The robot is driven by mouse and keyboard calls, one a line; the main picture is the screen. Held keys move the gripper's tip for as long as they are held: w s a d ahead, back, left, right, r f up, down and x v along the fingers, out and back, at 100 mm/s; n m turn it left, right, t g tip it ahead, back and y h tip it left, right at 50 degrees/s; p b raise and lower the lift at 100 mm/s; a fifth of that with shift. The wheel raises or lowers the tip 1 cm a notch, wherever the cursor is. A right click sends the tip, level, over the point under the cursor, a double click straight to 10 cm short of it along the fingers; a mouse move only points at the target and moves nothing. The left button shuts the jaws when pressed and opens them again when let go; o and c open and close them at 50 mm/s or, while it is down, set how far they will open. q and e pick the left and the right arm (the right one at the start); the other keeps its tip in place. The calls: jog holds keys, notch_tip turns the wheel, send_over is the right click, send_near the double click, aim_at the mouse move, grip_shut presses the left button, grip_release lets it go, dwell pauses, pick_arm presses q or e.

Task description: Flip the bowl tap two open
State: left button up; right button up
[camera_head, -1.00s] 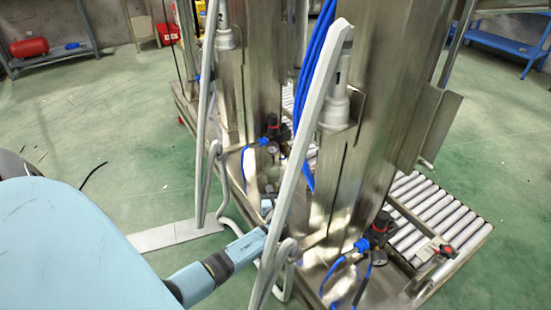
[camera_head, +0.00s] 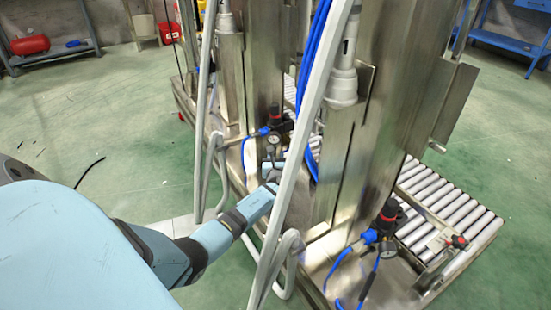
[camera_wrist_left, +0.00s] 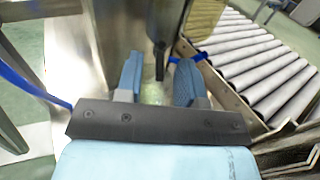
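A black upright lever-like part (camera_wrist_left: 160,60), which looks like a tap handle, stands just beyond and between my fingertips in the left wrist view. I cannot make out a "two" marking on it. My left gripper (camera_wrist_left: 158,80) is open, its two blue-padded fingers on either side of the line to that part, with a gap between them. In the head view my left gripper (camera_head: 272,172) reaches in behind the slanted grey pipe, partly hidden by it. The tap is not clear in the head view. My right gripper is not in view.
Slanted grey pipes (camera_head: 305,130) stand close to my left arm. Steel columns (camera_head: 385,110) rise behind them. Black regulators with red knobs (camera_head: 275,122) (camera_head: 387,222) and blue hoses sit near. A roller conveyor (camera_head: 445,210) lies at the right. Green floor is free at left.

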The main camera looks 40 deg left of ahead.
pick_arm(q)
jog(key=c, duration=0.5)
grip_shut()
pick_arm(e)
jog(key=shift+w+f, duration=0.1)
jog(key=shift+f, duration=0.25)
